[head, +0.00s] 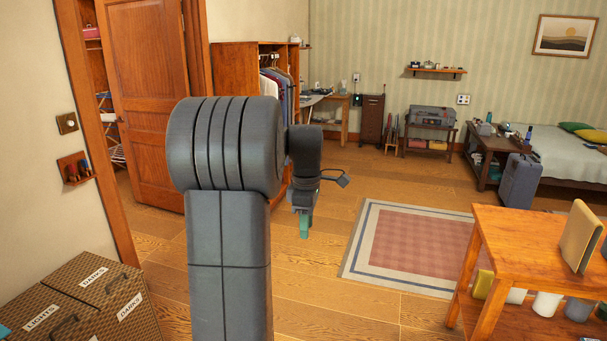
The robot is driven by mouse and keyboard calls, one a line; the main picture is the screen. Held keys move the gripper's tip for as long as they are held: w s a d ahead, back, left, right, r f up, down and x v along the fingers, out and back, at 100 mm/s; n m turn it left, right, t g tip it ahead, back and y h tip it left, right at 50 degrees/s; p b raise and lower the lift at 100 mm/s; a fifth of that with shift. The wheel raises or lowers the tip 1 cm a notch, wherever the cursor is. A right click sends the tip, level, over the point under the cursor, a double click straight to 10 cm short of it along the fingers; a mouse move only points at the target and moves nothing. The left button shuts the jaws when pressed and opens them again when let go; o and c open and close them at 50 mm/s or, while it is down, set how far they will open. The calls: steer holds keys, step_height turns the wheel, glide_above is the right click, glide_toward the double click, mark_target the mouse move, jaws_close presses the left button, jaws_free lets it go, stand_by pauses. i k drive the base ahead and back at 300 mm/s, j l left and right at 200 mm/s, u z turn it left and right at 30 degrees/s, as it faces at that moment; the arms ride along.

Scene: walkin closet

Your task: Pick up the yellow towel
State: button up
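I cannot tell for certain which thing is the yellow towel. A tan-yellow flat piece (579,237) stands upright and tilted on the orange wooden table (525,226) at the right. A smaller yellow thing (482,284) shows below the tabletop, at the table's left end. My gripper (304,229) points down in mid-picture, above the wooden floor and well left of both. Its green tip shows, but the finger gap does not, so I cannot tell whether it is open.
Several pale and grey containers (546,303) stand under the tabletop. A checked rug (415,247) lies left of the table. A hamper labelled lights and darks (80,295) stands at the lower left. A blue suitcase (520,182) stands by the bed. Floor around the rug is clear.

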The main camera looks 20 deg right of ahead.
mark_target(582, 230)
steer(key=i+l+z, duration=0.25)
steer(key=i+z, duration=0.6)
steer(key=i, duration=0.2)
steer(key=i+j+z, duration=0.1)
steer(key=i+z, duration=0.3)
steer(key=i, duration=0.15)
steer(key=i+l+z, duration=0.1)
steer(key=i+z, duration=0.4)
steer(key=i+j+z, duration=0.1)
steer(key=i+z, duration=0.35)
steer(key=i+j+z, duration=0.25)
steer(key=i+z, duration=0.25)
steer(key=i+l+z, duration=0.1)
steer(key=i+z, duration=0.6)
steer(key=i, duration=0.15)
